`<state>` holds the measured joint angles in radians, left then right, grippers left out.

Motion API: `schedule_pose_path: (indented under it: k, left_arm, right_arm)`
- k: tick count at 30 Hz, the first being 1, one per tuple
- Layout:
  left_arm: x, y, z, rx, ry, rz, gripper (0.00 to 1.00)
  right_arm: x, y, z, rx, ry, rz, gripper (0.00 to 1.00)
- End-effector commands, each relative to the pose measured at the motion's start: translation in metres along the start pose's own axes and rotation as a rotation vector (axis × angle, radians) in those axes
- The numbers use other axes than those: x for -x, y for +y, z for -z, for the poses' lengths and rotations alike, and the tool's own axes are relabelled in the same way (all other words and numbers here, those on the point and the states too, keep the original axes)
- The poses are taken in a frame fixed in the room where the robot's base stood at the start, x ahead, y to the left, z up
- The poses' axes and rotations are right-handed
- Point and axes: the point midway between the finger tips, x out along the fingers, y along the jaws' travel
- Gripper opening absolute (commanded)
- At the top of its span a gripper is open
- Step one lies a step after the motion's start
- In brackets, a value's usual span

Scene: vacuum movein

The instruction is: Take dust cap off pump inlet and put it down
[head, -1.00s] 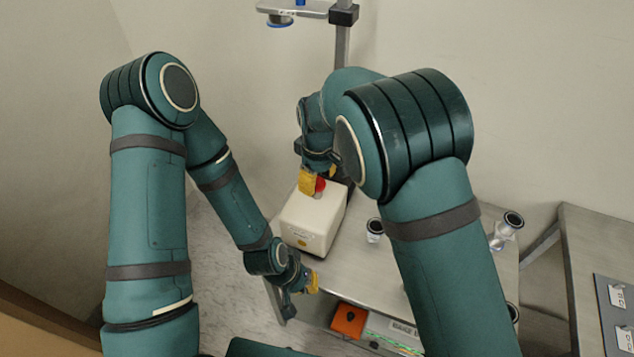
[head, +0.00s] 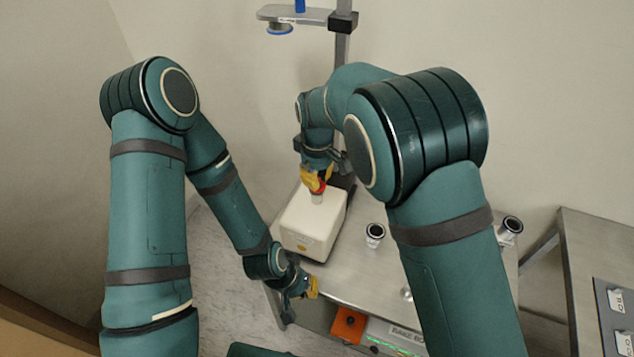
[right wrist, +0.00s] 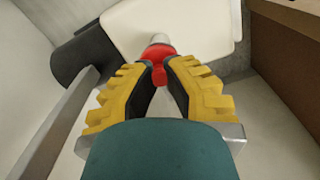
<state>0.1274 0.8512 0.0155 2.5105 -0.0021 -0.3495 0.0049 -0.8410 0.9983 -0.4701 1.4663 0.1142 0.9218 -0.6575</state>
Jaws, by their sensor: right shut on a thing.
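The pump is a cream box (head: 312,226) on the metal table. A red dust cap (head: 318,186) sits at the metal inlet on the pump's top; the cap also shows in the right wrist view (right wrist: 158,70). My right gripper (head: 316,182) is shut on the red cap, its yellow fingers on either side of it. Whether the cap is still seated on the inlet is hard to tell; cap and inlet look in line. My left gripper (head: 312,288) is low, in front of the pump near the table's front edge; its jaw opening is not clear.
A metal fitting with a black ring (head: 375,235) stands on the table right of the pump, and another (head: 509,229) is farther right. A post (head: 342,60) rises behind the pump. An orange box (head: 349,323) is below the tabletop.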

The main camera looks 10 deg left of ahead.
Motion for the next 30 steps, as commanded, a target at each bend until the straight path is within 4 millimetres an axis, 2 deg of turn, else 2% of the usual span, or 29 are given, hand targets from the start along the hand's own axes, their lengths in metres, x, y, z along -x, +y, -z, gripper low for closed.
schedule_pose_path:
  k: [1,3,10,15,30]
  left_arm:
    - [0.004,0.002,0.0,0.0,-0.001,0.0,0.0]
    - [0.007,0.003,-0.001,0.0,-0.003,0.0,0.0]
    - [0.013,0.005,0.0,0.001,-0.003,0.0,0.0]
    - [0.017,0.006,0.001,0.002,0.0,0.0,0.0]
    - [0.037,0.014,0.003,0.002,0.001,0.0,0.0]
  right_arm:
    - [0.014,0.0,0.001,-0.001,0.005,-0.001,0.0]
    - [0.028,0.001,0.001,0.001,0.004,-0.001,0.0]
    - [0.065,0.0,0.001,0.0,0.003,0.0,0.0]
    - [0.079,0.0,0.0,0.001,0.001,0.0,0.0]
    - [0.102,0.0,0.0,0.0,0.001,0.0,0.0]
